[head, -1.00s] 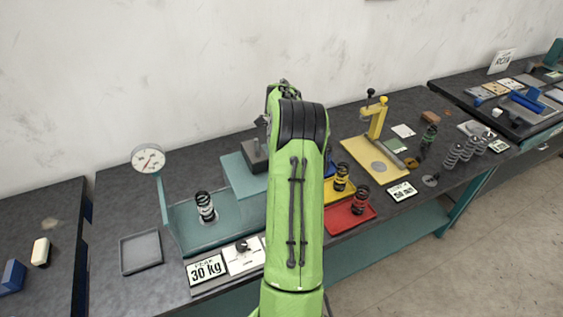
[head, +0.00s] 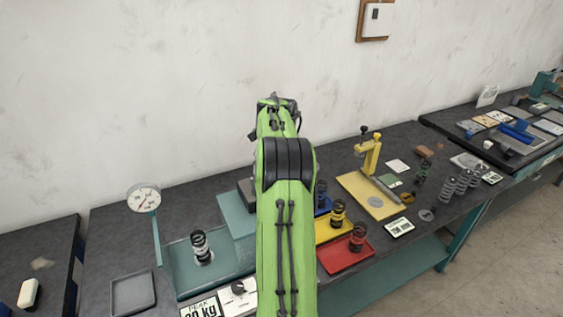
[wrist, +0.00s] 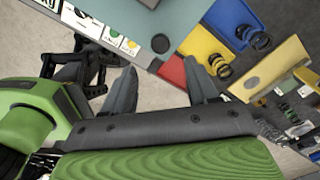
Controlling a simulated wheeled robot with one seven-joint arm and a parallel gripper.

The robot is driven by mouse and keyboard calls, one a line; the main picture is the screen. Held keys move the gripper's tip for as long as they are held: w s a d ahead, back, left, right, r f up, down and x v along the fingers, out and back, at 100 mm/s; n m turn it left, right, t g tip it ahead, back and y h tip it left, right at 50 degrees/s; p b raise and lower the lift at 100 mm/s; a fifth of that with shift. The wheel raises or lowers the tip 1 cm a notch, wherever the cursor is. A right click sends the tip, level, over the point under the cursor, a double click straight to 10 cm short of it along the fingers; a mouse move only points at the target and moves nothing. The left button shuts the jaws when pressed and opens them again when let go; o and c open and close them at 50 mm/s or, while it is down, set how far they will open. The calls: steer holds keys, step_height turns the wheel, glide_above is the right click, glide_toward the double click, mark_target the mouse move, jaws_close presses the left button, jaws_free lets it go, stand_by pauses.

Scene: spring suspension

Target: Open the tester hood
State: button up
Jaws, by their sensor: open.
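The teal tester (head: 185,279) stands on the left part of the dark bench, with a round dial gauge (head: 144,197) on a post at its left. A dark spring (head: 201,246) stands upright on its base. A raised teal block (head: 233,212) is at its right, partly hidden by my green arm. I cannot pick out the hood for certain. A teal surface (wrist: 150,18) shows at the top of the wrist view. My gripper (wrist: 165,82) is open and empty in the wrist view, apart from the tester. My arm hides its fingers in the head view.
Red (head: 338,256), yellow (head: 325,232) and blue trays with springs lie right of my arm. A yellow press (head: 370,158) and several loose springs stand farther right. A grey tray (head: 133,294) is at front left. A wall panel (head: 376,17) hangs above.

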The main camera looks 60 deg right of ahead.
step_height(320, 180, up, 7)
steer(key=p, duration=0.1)
steer(key=shift+r+p, duration=0.2)
steer(key=shift+p, duration=0.15)
steer(key=w+a+r+n+t+h+b, duration=0.1)
steer(key=w+a+r+n, duration=0.15)
steer(key=a+n, duration=0.75)
steer(key=w+a+r+n+t+h+b, duration=0.15)
steer(key=a+r+n, duration=0.35)
steer(key=a, duration=0.8)
steer(key=s+a+f+n+t+y+b, duration=0.1)
steer(key=s+a+f+n, duration=0.3)
steer(key=a+n, duration=0.5)
steer(key=s+a+f+n+t+y+b, duration=0.1)
steer(key=s+a+f+n+t, duration=0.1)
steer(key=s+a+f+n, duration=0.3)
steer(key=s+a+n, duration=0.4)
steer(key=a, duration=0.1)
steer(key=shift+f+n, duration=0.2)
steer(key=shift+n, duration=0.2)
